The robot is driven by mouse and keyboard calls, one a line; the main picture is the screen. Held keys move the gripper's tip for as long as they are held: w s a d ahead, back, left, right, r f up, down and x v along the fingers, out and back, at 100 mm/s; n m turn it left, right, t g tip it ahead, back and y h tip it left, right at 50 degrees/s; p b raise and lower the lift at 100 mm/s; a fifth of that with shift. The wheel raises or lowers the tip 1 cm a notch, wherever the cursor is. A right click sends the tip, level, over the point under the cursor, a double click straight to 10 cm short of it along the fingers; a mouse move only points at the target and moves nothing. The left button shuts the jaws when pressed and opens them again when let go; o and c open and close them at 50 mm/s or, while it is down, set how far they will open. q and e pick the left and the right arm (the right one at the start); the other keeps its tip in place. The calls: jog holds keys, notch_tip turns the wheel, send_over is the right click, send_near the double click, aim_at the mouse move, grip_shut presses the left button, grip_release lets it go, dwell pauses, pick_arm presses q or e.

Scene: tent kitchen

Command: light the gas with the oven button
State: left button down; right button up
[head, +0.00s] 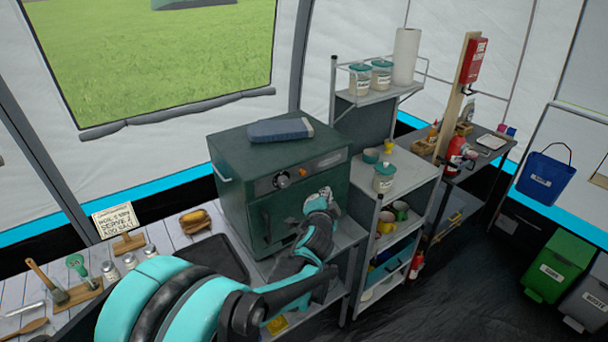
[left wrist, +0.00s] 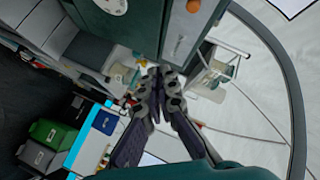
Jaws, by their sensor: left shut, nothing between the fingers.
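The dark green oven (head: 240,190) stands on the counter, its door closed. Its front panel has a round dial (head: 281,181) and, right of it, a small orange button (head: 304,171). My left gripper (head: 326,194) is in front of the oven's right part, below and right of the orange button, shut and empty. The fingertips look apart from the button. My right gripper is out of view.
A blue folded cloth or case (head: 280,130) lies on the oven. A black tray (head: 212,258) and a burger-like item (head: 195,220) are on the counter to the left. A metal shelf (head: 408,165) with jars and cups stands close to the right of the oven.

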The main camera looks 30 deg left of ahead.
pick_arm(q)
jog(key=w+a, duration=0.3)
jog(key=a, duration=0.4)
jog(key=shift+a+b, duration=0.3)
jog(key=shift+a, duration=0.1)
jog(key=shift+w, duration=0.1)
dwell(1.0)
jog(key=shift+w+a, duration=0.15)
jog(key=shift+a, duration=0.25)
jog(key=shift+w+a, duration=0.15)
jog(key=shift+a, duration=0.2)
dwell(0.6)
jog(key=shift+d, duration=0.15)
jog(key=shift+s+d, duration=0.35)
jog(key=shift+d, duration=0.3)
jog(key=d, duration=0.1)
jog(key=s+d, duration=0.1)
jog(key=d, duration=0.1)
jog(key=s+d, duration=0.1)
jog(key=shift+d, duration=0.3)
